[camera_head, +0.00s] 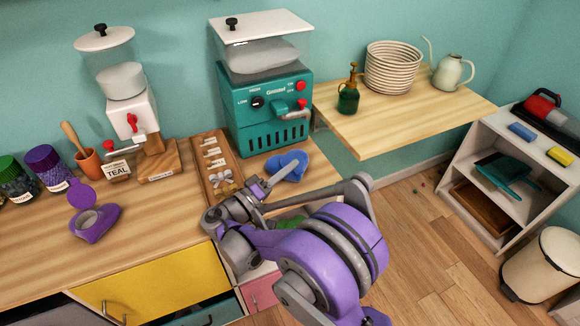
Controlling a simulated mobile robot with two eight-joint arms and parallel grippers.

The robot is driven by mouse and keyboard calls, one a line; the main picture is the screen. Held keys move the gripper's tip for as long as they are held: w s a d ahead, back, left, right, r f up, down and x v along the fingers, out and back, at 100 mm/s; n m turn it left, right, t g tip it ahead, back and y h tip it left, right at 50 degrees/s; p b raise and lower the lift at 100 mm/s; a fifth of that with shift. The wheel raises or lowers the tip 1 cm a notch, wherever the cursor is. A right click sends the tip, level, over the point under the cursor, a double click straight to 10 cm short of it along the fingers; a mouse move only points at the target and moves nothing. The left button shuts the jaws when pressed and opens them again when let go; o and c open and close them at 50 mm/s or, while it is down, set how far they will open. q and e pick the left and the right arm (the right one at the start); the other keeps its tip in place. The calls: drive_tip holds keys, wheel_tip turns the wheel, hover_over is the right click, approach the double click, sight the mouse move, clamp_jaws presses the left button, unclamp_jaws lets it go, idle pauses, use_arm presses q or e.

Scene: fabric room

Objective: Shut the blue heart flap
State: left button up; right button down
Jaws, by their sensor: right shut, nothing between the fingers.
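The blue heart (290,163) lies on the wooden counter, in front of the teal machine. Its top looks closed or nearly so, but I cannot tell if the flap sits fully down. My right gripper (264,187) is shut and empty, just in front of the blue heart's left side. It is very close to the heart; whether it touches cannot be told. My right arm comes in from the lower right and covers the counter in front. My left gripper is out of view.
A purple heart container (96,224) stands open on the left, its round flap (82,195) raised. A wooden tray (208,150) of small items is left of the blue heart. The teal machine (266,112) stands behind. A green object (287,222) is mostly hidden by my arm.

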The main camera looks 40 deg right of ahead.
drive_tip(key=a, duration=0.3)
drive_tip(key=a+f, duration=0.1)
drive_tip(key=a, duration=0.6)
drive_tip(key=shift+s+a+f, duration=0.15)
drive_tip(key=shift+s+f, duration=0.15)
drive_tip(key=shift+s, duration=0.1)
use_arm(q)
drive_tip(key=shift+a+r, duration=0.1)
